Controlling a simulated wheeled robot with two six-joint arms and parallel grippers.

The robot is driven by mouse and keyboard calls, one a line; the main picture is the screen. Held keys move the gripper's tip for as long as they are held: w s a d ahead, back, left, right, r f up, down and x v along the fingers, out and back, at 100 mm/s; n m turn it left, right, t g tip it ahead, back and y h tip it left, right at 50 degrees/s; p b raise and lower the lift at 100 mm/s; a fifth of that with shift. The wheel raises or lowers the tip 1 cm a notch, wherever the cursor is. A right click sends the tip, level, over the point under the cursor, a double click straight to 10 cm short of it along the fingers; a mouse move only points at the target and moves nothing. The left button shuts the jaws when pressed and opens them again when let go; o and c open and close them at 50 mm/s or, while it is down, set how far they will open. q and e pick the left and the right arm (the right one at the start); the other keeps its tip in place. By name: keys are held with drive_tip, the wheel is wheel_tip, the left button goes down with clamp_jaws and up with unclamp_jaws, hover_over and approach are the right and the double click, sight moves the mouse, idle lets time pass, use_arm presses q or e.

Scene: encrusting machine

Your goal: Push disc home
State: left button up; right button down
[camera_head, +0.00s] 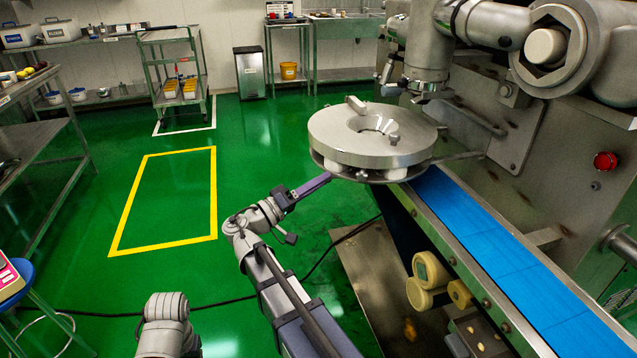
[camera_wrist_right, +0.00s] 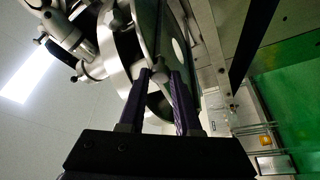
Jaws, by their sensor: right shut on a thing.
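The disc (camera_head: 335,142) is a thick round steel piece with a central hole and small knobs on top. The contact is partly hidden in the head view. My left gripper is out of view.
The blue conveyor belt (camera_head: 500,250) runs to the lower right beside the steel machine body. A red button (camera_head: 606,161) is on the machine. Yellow round parts (camera_head: 428,270) stand below the belt. Green floor to the left is open, with a cable (camera_head: 225,302) across it.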

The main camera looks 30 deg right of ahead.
idle(0.7)
drive_tip(key=d, duration=0.3)
drive_tip(key=s+d, duration=0.1)
drive_tip(key=d, duration=0.2)
drive_tip(key=s+d, duration=0.1)
drive_tip(key=d, duration=0.2)
drive_tip(key=shift+s+d, duration=0.1)
drive_tip(key=shift+d, duration=0.15)
drive_tip(key=c, duration=0.6)
unclamp_jaws()
drive_tip(key=b+v, duration=0.1)
drive_tip(key=v, duration=0.7)
drive_tip(key=shift+b, duration=0.35)
